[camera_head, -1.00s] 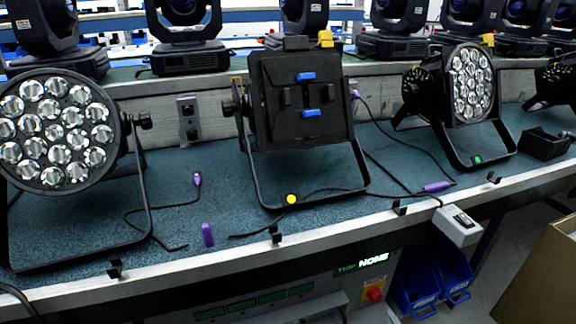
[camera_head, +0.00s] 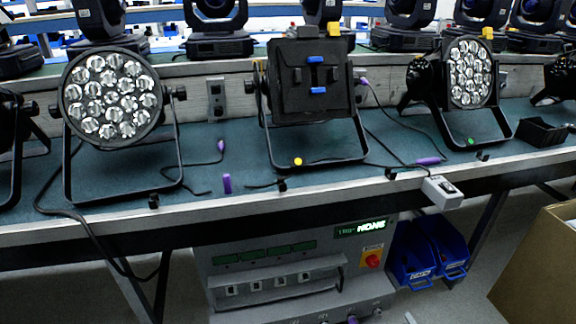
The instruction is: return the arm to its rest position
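Neither of my arms nor grippers shows in the head view. A par can with a round face of several lenses (camera_head: 112,98) stands in its black yoke at the left of the bench. A black par can (camera_head: 309,82) with its flat back toward me and blue latches stands in the middle, a yellow dot (camera_head: 298,161) on its yoke. Another par can (camera_head: 470,74) with its lenses showing stands at the right, a green mark (camera_head: 471,141) on its yoke.
The teal bench top (camera_head: 235,155) has loose cables and a small upright purple piece (camera_head: 227,183). A grey switch box (camera_head: 442,192) hangs at the front edge. Below are a control panel (camera_head: 290,270), blue bins (camera_head: 428,250) and a cardboard box (camera_head: 540,265).

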